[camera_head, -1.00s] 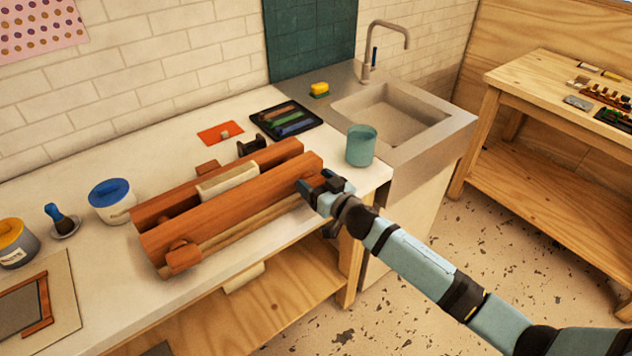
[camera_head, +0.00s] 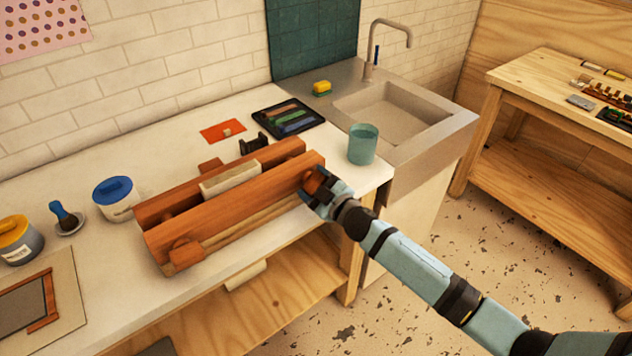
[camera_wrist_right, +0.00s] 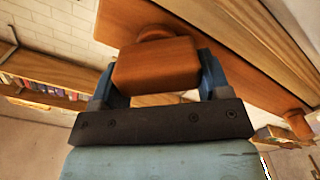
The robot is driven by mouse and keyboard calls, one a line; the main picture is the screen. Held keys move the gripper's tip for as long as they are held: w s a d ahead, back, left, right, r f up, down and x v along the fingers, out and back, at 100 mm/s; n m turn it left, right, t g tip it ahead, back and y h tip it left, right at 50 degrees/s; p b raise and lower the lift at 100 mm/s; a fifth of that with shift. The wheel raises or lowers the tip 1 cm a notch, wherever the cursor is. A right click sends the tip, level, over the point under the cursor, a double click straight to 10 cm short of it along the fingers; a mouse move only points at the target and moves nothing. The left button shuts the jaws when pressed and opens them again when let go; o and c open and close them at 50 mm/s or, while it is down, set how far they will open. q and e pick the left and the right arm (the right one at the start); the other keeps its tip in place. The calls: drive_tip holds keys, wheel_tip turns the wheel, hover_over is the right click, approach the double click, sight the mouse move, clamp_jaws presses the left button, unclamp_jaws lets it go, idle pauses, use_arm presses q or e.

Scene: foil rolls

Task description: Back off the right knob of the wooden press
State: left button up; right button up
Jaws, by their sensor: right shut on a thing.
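The wooden press (camera_head: 225,215) lies on the white worktop, two reddish beams with a pale block (camera_head: 230,179) between them. Its right knob (camera_wrist_right: 157,64) is a reddish-brown wooden block that sits between the two blue fingers in the right wrist view. My right gripper (camera_head: 314,187) is shut on this knob at the right end of the front beam. The left knob (camera_head: 184,253) is on the front beam's left end and also shows in the right wrist view (camera_wrist_right: 298,124). My left gripper is not in view.
A teal cup (camera_head: 362,144) stands close behind my right gripper, before the sink (camera_head: 395,110). The worktop's front edge runs just before the press.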

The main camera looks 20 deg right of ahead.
drive_tip(key=n, duration=0.3)
drive_tip(key=shift+a+n, duration=0.1)
drive_tip(key=shift+n, duration=0.3)
drive_tip(key=n, duration=0.4)
drive_tip(key=shift+a+f+n, duration=0.1)
drive_tip(key=shift+f+n, duration=0.15)
drive_tip(key=shift+n, duration=0.05)
drive_tip(key=n+b, duration=0.1)
drive_tip(key=n, duration=0.2)
drive_tip(key=shift+f+n, duration=0.15)
drive_tip(key=shift+n, duration=0.15)
drive_tip(key=n, duration=0.3)
drive_tip(key=shift+f+n, duration=0.15)
drive_tip(key=shift+n, duration=0.15)
drive_tip(key=n, duration=0.5)
drive_tip(key=shift+w+d+f, duration=0.15)
drive_tip(key=shift+d, duration=0.15)
drive_tip(key=n, duration=0.5)
drive_tip(key=shift+d+f+n+p, duration=0.15)
drive_tip(key=shift+d+n+p, duration=0.15)
drive_tip(key=shift+p, duration=0.1)
